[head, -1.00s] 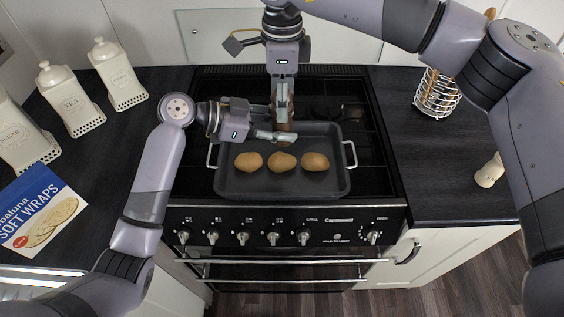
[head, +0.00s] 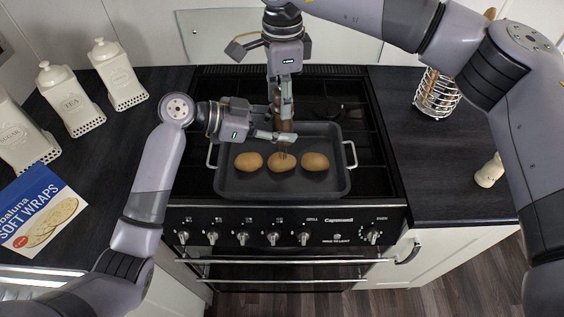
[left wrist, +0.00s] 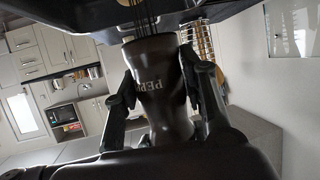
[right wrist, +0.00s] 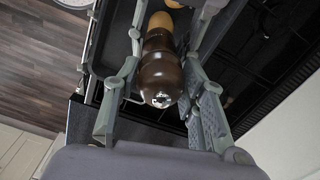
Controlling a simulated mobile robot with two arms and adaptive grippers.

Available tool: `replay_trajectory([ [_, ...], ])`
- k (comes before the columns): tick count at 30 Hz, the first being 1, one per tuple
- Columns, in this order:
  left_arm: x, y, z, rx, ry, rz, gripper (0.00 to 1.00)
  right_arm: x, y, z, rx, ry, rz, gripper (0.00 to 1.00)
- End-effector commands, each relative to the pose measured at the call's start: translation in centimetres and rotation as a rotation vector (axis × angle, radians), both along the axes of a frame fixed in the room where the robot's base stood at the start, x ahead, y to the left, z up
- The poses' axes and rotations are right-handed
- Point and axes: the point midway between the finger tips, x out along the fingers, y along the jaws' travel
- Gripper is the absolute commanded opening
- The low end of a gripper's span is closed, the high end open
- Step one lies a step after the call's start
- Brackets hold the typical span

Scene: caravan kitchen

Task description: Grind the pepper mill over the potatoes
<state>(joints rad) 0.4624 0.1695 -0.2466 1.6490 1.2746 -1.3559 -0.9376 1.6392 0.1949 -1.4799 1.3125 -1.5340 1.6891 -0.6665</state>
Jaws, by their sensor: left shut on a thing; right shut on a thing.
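The brown pepper mill (head: 283,127) is upright above the roasting tray (head: 230,185), held by both grippers. My right gripper (head: 281,111) points down and is shut on its upper part; the right wrist view shows its brown head (right wrist: 160,72) with a silver knob. My left gripper (head: 279,136) comes in level from the left and is shut on its lower body, lettered "PEPP" (left wrist: 165,85) in the left wrist view. Thin dark streaks come from the mill's lower end. Three potatoes, left (head: 249,161), middle (head: 282,163) and right (head: 315,162), lie in the tray; the streaks fall towards the middle one.
The tray sits on the black cooker (head: 385,185). White canisters (head: 123,80) and a soft wraps pack (head: 42,212) stand or lie on the left worktop. A wire holder (head: 437,95) and a small cream object (head: 489,171) are on the right worktop, otherwise largely clear.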

Motion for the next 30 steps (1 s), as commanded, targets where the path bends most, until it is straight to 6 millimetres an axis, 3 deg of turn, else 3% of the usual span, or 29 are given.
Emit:
replay_trajectory([
  [16,0.14,0.11,-0.02,0.001,0.001,0.004,0.05,-0.21,0.09,-0.02,0.001,0.005,0.771,0.18],
  [21,0.15,0.14,-0.03,0.001,0.001,0.006,0.05,-0.21,0.09,-0.01,0.001,0.006,0.882,0.18],
  [27,0.17,0.16,-0.03,0.001,0.001,0.007,0.05,-0.21,0.06,-0.01,0.001,0.007,0.887,0.18],
  [28,0.17,0.16,-0.04,0.001,0.001,0.007,0.05,-0.21,0.06,-0.01,0.000,0.006,0.887,0.40],
  [30,0.16,0.15,-0.04,0.001,0.001,0.006,0.05,-0.20,0.05,-0.01,0.000,0.005,0.886,0.45],
])
